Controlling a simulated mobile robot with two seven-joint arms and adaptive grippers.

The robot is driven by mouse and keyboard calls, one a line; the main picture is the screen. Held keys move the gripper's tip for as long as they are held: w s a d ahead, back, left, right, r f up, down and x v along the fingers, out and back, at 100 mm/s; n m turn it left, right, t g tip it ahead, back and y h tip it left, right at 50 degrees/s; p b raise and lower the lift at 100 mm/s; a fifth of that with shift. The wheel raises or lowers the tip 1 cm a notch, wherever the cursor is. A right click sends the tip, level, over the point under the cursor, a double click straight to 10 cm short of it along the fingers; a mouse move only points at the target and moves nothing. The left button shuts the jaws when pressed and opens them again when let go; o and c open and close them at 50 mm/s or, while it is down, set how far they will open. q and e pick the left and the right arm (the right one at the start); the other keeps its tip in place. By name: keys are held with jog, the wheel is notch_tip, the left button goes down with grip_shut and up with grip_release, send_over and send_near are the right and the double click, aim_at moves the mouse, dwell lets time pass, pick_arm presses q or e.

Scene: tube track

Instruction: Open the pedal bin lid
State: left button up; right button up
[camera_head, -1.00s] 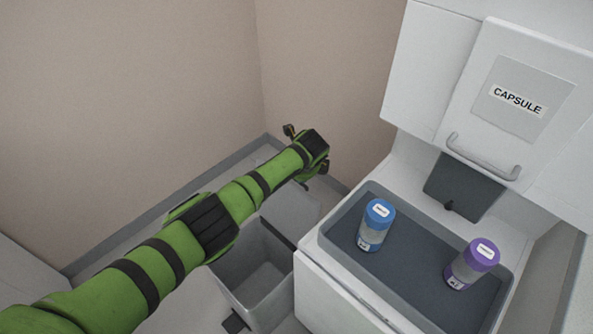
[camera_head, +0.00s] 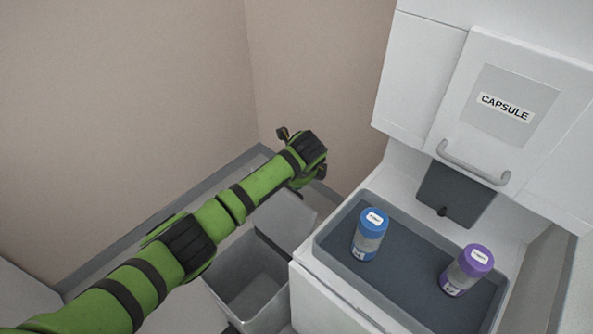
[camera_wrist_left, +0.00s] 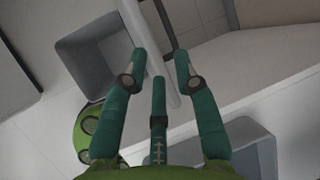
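The grey pedal bin (camera_head: 262,288) stands on the floor left of the white cabinet, and its interior is visible from above. A pale grey panel (camera_head: 292,215), apparently its lid, stands raised at the bin's back edge. My left arm passes over the bin, hiding part of it. My left gripper (camera_head: 300,158) is beyond the bin, near the wall corner. In the left wrist view its fingers (camera_wrist_left: 160,62) are apart, with a pale bar (camera_wrist_left: 150,50) running behind or between them; contact cannot be told. My right gripper is not in view.
A dark tray with a grey rim (camera_head: 335,240) sits on the cabinet. It holds a blue-capped tube (camera_head: 370,238) and a purple-capped tube (camera_head: 467,270). A panel labelled CAPSULE (camera_head: 505,107) with a handle (camera_head: 475,163) is above. Walls enclose the corner behind my gripper.

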pick_arm(q)
jog(key=v, duration=0.7)
dwell(0.4)
